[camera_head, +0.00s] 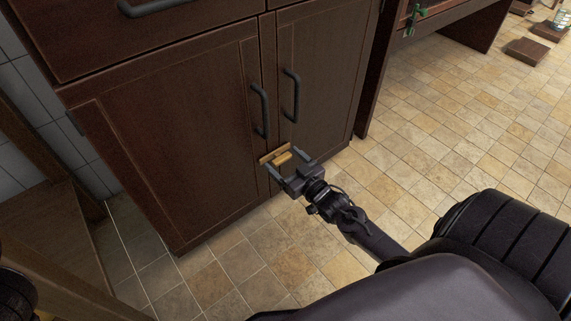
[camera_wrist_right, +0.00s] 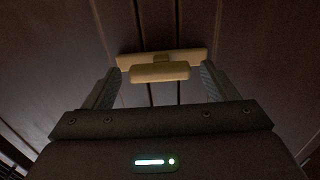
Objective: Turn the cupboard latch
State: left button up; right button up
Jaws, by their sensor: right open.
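The cupboard latch (camera_head: 275,154) is a small yellowish-brown bar with a raised handle piece, set low across the seam between two dark brown doors. In the right wrist view the latch (camera_wrist_right: 162,70) lies crosswise over the seam. My right gripper (camera_head: 286,163) is open in front of it. In the wrist view its two fingers stand on either side of the handle piece, with a gap at each end. I cannot tell whether either finger touches the latch. The cupboard's left door (camera_head: 180,130) and right door (camera_head: 325,80) look shut. My left gripper is not in view.
Two dark door handles (camera_head: 259,110) and (camera_head: 291,95) rise above the latch. A wooden frame (camera_head: 60,225) stands at the left. A desk-like unit (camera_head: 440,22) with a green item stands at the back right.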

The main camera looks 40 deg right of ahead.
jog(key=shift+c, duration=0.4)
jog(key=c, duration=0.9)
